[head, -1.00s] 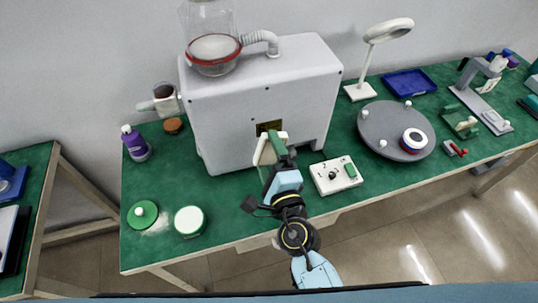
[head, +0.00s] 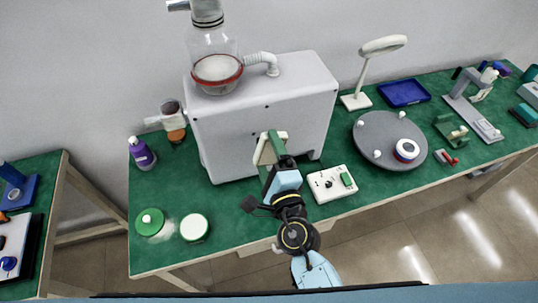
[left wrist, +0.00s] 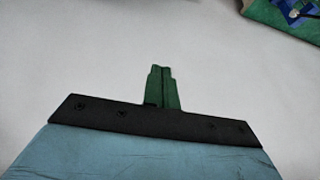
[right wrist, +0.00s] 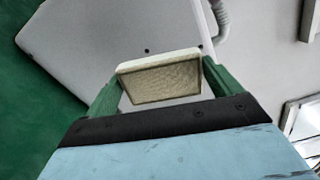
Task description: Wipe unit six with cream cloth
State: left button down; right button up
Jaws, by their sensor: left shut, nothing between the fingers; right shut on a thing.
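A pad with a cream face and pale rim (right wrist: 160,80), which looks like the cream cloth, is gripped between the green fingers of my right gripper (right wrist: 160,85). In the head view my right gripper (head: 271,152) holds the pad (head: 263,153) upright in front of the big grey pump housing (head: 262,103). I cannot tell whether the pad touches the housing. No unit number is readable, so I cannot tell which unit it is. My left gripper (left wrist: 163,85) is shut and empty in the left wrist view, over a plain pale surface, and is out of the head view.
A white control box (head: 333,184) sits close right of my right gripper. A grey turntable (head: 378,150), blue tray (head: 404,92) and lamp (head: 382,46) stand further right. A purple bottle (head: 142,154) and green-lidded pots (head: 194,227) stand left. The green bench front (head: 235,255) is clear.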

jog(key=shift+f+b, duration=0.3)
jog(key=shift+f, duration=0.1)
jog(key=shift+p+v, duration=0.35)
jog(key=shift+v, duration=0.5)
jog(key=shift+s+d, duration=0.2)
jog(key=shift+s, duration=0.45)
pick_arm(q)
jog(key=v, duration=1.3)
jog(key=shift+w, duration=0.25)
jog(key=shift+a, duration=0.1)
